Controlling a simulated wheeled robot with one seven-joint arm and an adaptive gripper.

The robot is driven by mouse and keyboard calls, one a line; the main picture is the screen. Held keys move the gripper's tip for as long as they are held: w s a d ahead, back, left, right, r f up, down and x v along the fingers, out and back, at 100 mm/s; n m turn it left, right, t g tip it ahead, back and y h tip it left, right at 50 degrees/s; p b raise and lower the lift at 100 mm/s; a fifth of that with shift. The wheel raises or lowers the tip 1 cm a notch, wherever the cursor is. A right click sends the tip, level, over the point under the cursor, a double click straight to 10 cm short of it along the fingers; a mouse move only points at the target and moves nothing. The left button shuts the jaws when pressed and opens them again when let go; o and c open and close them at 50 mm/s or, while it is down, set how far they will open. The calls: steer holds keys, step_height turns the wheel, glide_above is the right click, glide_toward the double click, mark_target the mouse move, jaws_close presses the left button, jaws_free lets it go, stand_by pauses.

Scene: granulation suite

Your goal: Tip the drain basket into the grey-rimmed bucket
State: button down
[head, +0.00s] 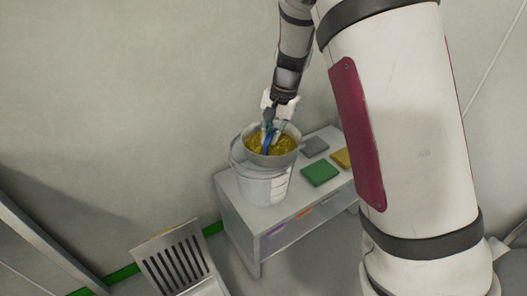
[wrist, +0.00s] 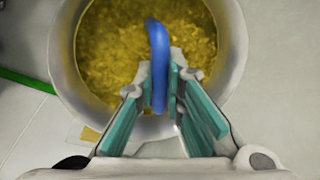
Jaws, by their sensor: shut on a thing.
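A white bucket (head: 262,187) with a wire bail stands upright on a low white bench. At its mouth is a grey round vessel (head: 283,160), apparently the drain basket, full of yellow material (head: 258,144). In the wrist view the grey wall (wrist: 232,60) rings the yellow material (wrist: 120,45). My gripper (head: 270,130) is above it, shut on a blue handle (wrist: 158,60) that stands between its fingertips (wrist: 161,85). The vessel looks level. I cannot tell whether it rests in the bucket or hangs just over it; the bucket's rim is mostly hidden.
The bench (head: 245,219) also bears a green pad (head: 320,173), a grey pad (head: 314,147) and a yellow pad (head: 342,159) right of the bucket. A slatted chair-like thing (head: 178,265) stands at the front left. A wall is close behind. Floor shows left of the bench.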

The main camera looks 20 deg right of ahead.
steer(key=w+a+f+m+h, duration=0.1)
steer(key=w+a+f+m, duration=0.3)
steer(key=w, duration=0.5)
steer(key=w+a+f+m+h, duration=0.1)
steer(key=w+a+f+m, duration=0.3)
steer(key=w+a+m, duration=0.4)
steer(key=w+m, duration=0.1)
steer(key=m, duration=0.1)
steer(key=shift+w+a+m+t, duration=0.25)
steer(key=shift+a+m+t, duration=0.05)
steer(key=shift+a, duration=0.1)
steer(key=shift+d, duration=0.1)
steer(key=shift+s+d+r+t+y+p, duration=0.15)
steer(key=shift+s+d+t+y+p, duration=0.25)
steer(key=shift+p, duration=0.45)
steer(key=shift+s+d+r+y+p, duration=0.1)
steer(key=shift+d+y+p, duration=0.15)
steer(key=shift+d+p, duration=0.45)
steer(key=shift+s+d+r+t+y+p, duration=0.2)
steer(key=shift+d+y+p, duration=0.2)
steer(key=shift+p, duration=0.55)
steer(key=shift+d+y, duration=0.1)
steer(key=shift+y, duration=0.15)
steer(key=shift+s+d+t+y+p, duration=0.15)
steer(key=shift+t+y+p, duration=0.15)
steer(key=shift+y, duration=0.2)
steer(key=shift+d+r+m+t+y, duration=0.35)
steer(key=shift+r+t+y, duration=0.2)
steer(key=shift+y, duration=0.55)
